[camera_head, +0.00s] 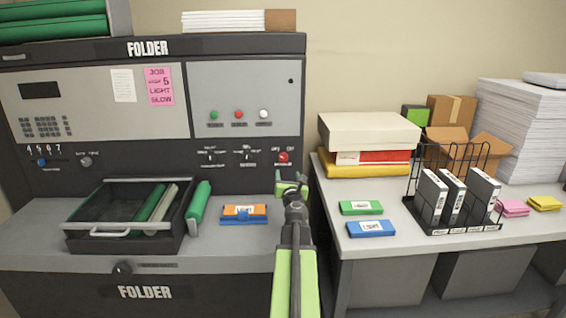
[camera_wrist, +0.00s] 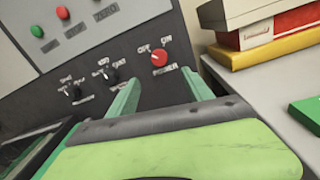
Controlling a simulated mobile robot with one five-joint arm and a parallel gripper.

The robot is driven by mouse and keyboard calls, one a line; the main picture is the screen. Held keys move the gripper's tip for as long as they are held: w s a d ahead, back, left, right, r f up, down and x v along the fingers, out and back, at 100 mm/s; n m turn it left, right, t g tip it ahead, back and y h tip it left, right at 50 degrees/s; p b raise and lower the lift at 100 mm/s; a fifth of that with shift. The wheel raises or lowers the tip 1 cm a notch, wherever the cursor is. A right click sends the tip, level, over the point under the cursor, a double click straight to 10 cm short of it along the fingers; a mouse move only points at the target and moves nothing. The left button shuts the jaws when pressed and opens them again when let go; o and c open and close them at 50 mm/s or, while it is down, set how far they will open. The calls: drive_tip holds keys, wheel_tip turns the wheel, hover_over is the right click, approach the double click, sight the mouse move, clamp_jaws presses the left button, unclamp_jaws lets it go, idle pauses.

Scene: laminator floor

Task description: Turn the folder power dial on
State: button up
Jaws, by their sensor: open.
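The folder machine (camera_head: 240,80) stands at the left with a dark control panel. Its red power dial (camera_head: 283,157) sits at the panel's lower right, under OFF and ON marks. In the wrist view the red dial (camera_wrist: 159,57) has its light pointer mark towards the OFF side, as far as I can tell. My gripper (camera_head: 291,178) is just below and in front of the dial, apart from it. Its two green fingers also show in the wrist view (camera_wrist: 160,95), spread apart and empty, with the dial beyond and between them.
Two small black switches (camera_wrist: 108,72) sit left of the dial. A black tray (camera_head: 90,245) with green rolls and an orange-and-blue box (camera_head: 244,214) lie on the machine's ledge. A table (camera_head: 400,258) with boxes and a wire rack (camera_head: 455,228) stands at the right.

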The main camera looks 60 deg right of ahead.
sight(284, 159)
drive_tip(key=x, duration=1.5)
drive_tip(key=shift+a, duration=0.1)
